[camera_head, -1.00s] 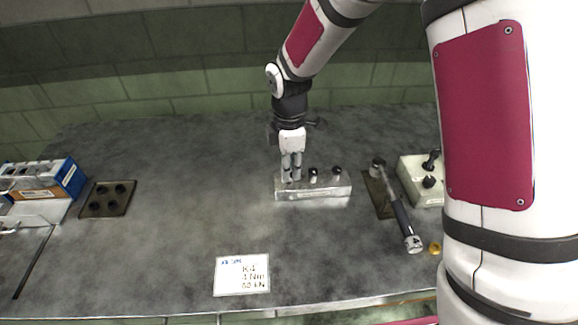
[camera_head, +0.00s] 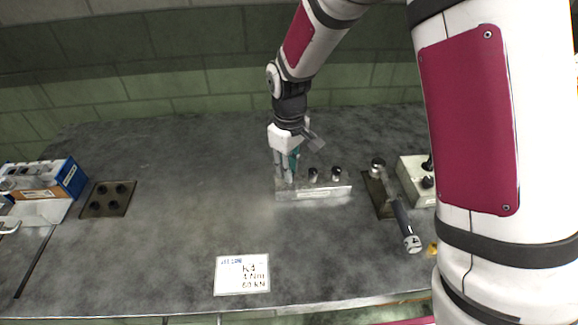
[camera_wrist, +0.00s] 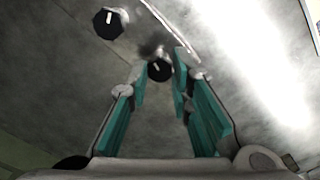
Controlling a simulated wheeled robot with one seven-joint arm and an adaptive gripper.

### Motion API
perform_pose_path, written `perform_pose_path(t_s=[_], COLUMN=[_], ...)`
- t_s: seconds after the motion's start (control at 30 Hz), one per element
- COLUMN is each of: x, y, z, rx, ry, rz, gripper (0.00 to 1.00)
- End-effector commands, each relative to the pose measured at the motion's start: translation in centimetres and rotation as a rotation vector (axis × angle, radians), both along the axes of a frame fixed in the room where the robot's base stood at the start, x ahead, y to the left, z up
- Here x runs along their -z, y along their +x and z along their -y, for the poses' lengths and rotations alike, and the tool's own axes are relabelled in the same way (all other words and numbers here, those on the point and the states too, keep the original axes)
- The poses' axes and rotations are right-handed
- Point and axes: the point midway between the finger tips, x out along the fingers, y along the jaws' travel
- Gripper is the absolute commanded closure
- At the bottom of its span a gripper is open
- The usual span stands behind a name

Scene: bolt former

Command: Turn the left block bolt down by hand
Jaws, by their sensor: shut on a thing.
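A metal block (camera_head: 315,194) sits on the grey bench in the head view, with a row of dark-headed bolts on top. The middle bolt (camera_head: 313,174) and the right bolt (camera_head: 336,174) stand upright and clear. My gripper (camera_head: 286,178) points down at the block's left end and covers the left bolt there. In the wrist view, the left bolt's round black head (camera_wrist: 159,69), with a pale mark, lies between my fingertips, which are shut on it. Another black bolt head (camera_wrist: 108,22) is beside it, outside the fingers. How far the left bolt is screwed in is hidden.
A wrench-like tool (camera_head: 402,217) lies right of the block, near a pale fixture (camera_head: 413,180). A label card (camera_head: 242,275) lies at the front. A dark plate with holes (camera_head: 107,199) and a blue box (camera_head: 70,178) are at left. The bench between is clear.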

Motion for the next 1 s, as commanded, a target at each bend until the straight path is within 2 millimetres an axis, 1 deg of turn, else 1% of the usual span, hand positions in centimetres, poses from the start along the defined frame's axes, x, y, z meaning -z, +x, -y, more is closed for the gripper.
perform_pose_path(t_s=[0.3, 0.6, 0.8, 1.0], x=[-0.26, -0.25, -0.27, -0.28], y=[0.1, 0.08, 0.11, 0.16], z=[-0.04, -0.04, -0.04, -0.04], rx=[0.298, 0.554, 0.676, 0.749], ry=[0.001, 0.001, 0.003, 0.003], rz=[0.004, 0.004, 0.005, 0.005], gripper=[1.0, 1.0, 1.0, 1.0])
